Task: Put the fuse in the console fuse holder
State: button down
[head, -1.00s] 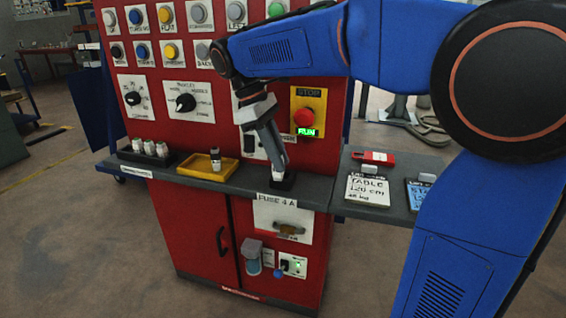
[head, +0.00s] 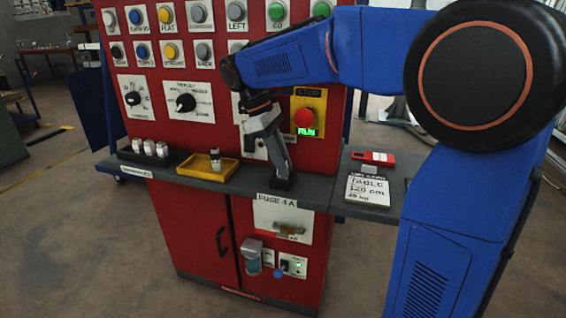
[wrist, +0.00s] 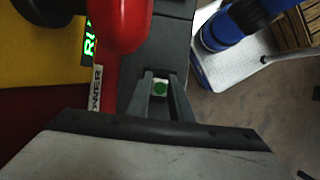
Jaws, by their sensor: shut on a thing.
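My gripper (head: 284,171) points down at the right part of the console shelf, just above a small black holder (head: 283,183). In the wrist view, my gripper (wrist: 160,78) is shut on a fuse with a green round end (wrist: 160,88) and a pale body. In the head view the fingers hide most of this fuse. I cannot tell whether its lower end is inside the holder. Another fuse (head: 215,158), pale with a dark band, stands in the yellow tray to the left.
The yellow tray (head: 189,172) and a black rack (head: 128,155) with several pale fuses are on the shelf at left. The red panel (head: 238,105) with buttons and a red stop knob (head: 304,118) rises close behind my gripper.

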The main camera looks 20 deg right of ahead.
jog(key=c, duration=1.6)
grip_release()
jog(key=shift+f, duration=0.1)
jog(key=v, duration=1.2)
jog(key=shift+s, duration=0.1)
